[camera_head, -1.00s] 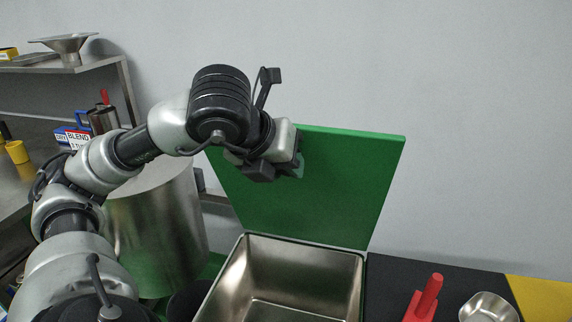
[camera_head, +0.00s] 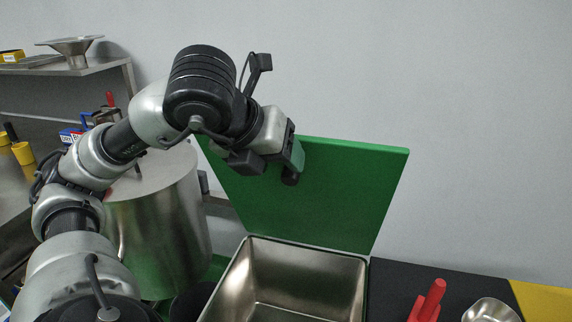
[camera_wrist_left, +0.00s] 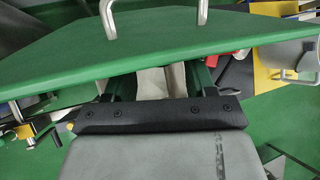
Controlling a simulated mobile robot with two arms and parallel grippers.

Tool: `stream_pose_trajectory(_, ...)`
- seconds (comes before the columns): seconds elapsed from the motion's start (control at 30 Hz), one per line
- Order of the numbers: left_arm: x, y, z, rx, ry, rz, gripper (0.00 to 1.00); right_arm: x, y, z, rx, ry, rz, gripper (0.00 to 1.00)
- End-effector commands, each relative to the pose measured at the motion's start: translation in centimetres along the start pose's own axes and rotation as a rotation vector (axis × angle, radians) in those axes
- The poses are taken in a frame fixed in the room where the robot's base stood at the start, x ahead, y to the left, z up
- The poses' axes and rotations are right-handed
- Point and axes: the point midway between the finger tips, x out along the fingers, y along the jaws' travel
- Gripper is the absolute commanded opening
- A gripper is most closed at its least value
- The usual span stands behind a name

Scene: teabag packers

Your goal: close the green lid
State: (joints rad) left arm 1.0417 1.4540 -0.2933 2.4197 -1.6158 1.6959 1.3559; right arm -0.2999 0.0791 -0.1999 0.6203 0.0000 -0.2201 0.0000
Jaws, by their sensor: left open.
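The green lid (camera_head: 345,195) stands raised, tilted back at the rear of an open steel bin (camera_head: 318,270). In the left wrist view the lid (camera_wrist_left: 60,68) spans the top, with a metal handle (camera_wrist_left: 153,36) on it. My left gripper (camera_head: 291,167) is open, at the upper left of the lid in the head view, overlapping it. I cannot tell whether it touches the lid. In the left wrist view the lid's edge covers part of the fingers. My right gripper is not in view.
A large steel pot (camera_head: 160,225) stands left of the bin, behind my left arm. A red-handled tool (camera_head: 430,300) and a small steel bowl (camera_head: 490,310) are at the right on a black surface (camera_head: 395,278). A shelf (camera_head: 70,68) is at the far left.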

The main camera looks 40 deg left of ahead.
Motion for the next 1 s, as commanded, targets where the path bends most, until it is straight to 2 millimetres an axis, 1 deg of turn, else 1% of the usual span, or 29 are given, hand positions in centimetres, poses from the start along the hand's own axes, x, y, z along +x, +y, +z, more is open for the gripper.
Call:
stream_pose_trajectory(0.03,-1.4,-0.1,0.3,-0.001,-0.008,-0.002,0.56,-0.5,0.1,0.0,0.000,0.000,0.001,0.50)
stream_pose_trajectory(0.1,-2.9,-0.1,0.3,-0.001,-0.007,-0.003,0.56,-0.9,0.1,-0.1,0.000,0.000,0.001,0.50)
stream_pose_trajectory(0.23,-5.1,-0.1,0.2,0.000,-0.006,-0.003,0.56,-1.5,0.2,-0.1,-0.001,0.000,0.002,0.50)
stream_pose_trajectory(0.33,-6.2,-0.1,0.2,0.000,-0.004,-0.001,0.56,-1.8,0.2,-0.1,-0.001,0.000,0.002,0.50)
stream_pose_trajectory(0.5,-6.8,0.0,0.0,0.000,-0.002,0.000,0.56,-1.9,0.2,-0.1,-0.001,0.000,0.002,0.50)
stream_pose_trajectory(1.0,-6.8,0.0,0.0,0.000,-0.001,0.000,0.56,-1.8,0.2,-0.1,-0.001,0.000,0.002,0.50)
